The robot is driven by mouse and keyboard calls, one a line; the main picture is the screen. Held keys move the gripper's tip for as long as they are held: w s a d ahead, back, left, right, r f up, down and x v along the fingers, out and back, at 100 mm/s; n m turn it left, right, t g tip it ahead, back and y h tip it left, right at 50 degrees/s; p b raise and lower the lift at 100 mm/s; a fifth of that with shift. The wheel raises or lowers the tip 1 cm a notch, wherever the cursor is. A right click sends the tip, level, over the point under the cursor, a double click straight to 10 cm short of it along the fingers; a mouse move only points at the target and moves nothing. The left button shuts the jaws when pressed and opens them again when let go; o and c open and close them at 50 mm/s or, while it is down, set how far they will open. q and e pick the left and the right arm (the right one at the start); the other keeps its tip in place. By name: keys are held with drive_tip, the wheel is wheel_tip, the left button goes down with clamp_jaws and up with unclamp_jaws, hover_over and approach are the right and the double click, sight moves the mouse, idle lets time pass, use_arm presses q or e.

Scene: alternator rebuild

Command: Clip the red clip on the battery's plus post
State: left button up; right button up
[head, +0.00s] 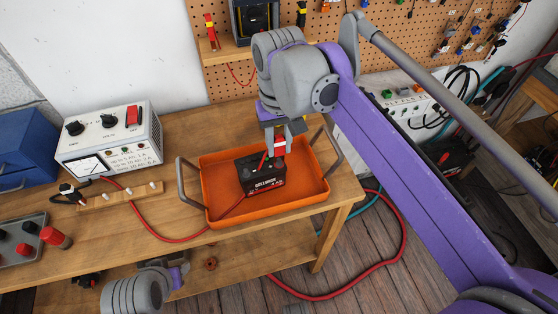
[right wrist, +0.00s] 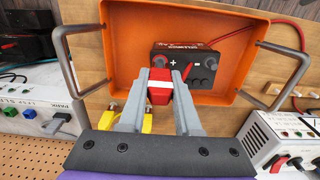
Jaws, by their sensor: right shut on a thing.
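The black battery (head: 262,176) sits upright in the orange tray (head: 310,192) on the wooden bench. In the right wrist view the battery (right wrist: 200,57) shows plus and minus marks on its top. My right gripper (head: 275,139) is shut on the red clip (head: 279,147) and holds it at the battery's far edge. In the right wrist view the clip (right wrist: 160,86), with a white band, is between both fingers, its far end close to the plus side. Whether it touches the post, I cannot tell. My left gripper (head: 176,274) is low at the bench front, its fingers unclear.
A white tester (head: 110,140) and a wooden strip with pegs (head: 120,196) stand left of the tray. A red cable (head: 185,239) runs over the bench to the tray. The tray has upright grey handles (head: 188,184).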

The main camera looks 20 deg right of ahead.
use_arm(q)
drive_tip(key=shift+f, duration=0.25)
use_arm(e)
drive_tip(key=shift+f, duration=0.45)
drive_tip(key=o, duration=1)
drive_tip(key=shift+r, duration=0.1)
wheel_tip(320, 180, up, 9)
drive_tip(key=p, duration=0.6)
drive_tip(key=shift+f, duration=0.2)
use_arm(q)
wheel_tip(320, 180, up, 7)
drive_tip(key=w, duration=0.1)
drive_tip(key=shift+w, duration=0.4)
use_arm(e)
drive_tip(key=shift+f, duration=0.1)
use_arm(q)
drive_tip(key=shift+r, duration=0.1)
